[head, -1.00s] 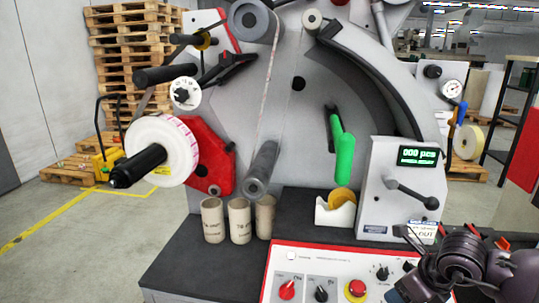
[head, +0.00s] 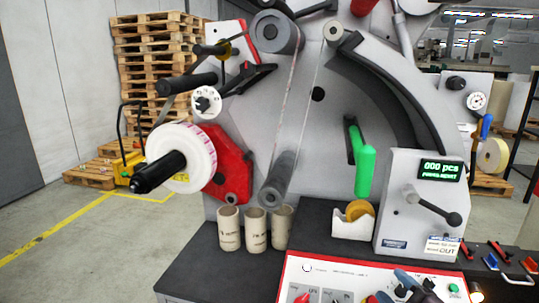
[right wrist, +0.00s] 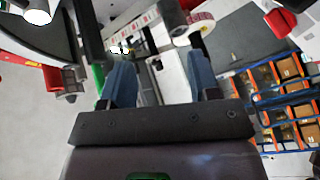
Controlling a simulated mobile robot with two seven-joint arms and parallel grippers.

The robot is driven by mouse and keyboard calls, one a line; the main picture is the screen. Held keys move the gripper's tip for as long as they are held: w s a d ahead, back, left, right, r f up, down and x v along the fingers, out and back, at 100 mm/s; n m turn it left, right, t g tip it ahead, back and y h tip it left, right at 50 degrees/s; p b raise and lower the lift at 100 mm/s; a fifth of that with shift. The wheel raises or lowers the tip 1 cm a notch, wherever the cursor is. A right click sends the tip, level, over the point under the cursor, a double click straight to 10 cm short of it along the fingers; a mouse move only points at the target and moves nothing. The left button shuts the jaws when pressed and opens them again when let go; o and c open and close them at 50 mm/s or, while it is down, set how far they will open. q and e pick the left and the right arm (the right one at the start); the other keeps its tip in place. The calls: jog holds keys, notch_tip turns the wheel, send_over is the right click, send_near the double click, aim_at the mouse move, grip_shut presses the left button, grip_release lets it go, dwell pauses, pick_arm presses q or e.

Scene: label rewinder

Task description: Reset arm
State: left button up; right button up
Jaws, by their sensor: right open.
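A counter box (head: 395,205) on the right of the machine has a grey lever with a black knob (head: 454,218), pointing right and slightly down. Its green display (head: 440,170) reads 000 pcs; the line below is blurred. A green handle (head: 365,170) hangs from a dark slot in the grey machine plate, left of the box. My right gripper (head: 408,283) is at the bottom edge of the head view, in front of the control panel and below the box, partly cut off. In the right wrist view its two blue fingers (right wrist: 160,80) stand apart with nothing gripped. My left gripper is out of view.
Several cardboard cores (head: 256,230) stand on the dark table. A white holder with a tan roll (head: 352,222) sits beside the box. A white label roll (head: 190,155) is on the left spindle. Small tools (head: 495,258) lie at the right. The control panel (head: 330,275) has knobs.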

jog(key=s+d+f+m+g+h, duration=0.1)
jog(key=s+f+m+g+h, duration=0.5)
jog(key=s+f+m, duration=0.9)
jog(key=s+f+h, duration=0.1)
jog(key=s+f, duration=0.4)
jog(key=f, duration=0.3)
jog(key=shift+s+d+f, duration=0.4)
jog(key=shift+c, duration=0.3)
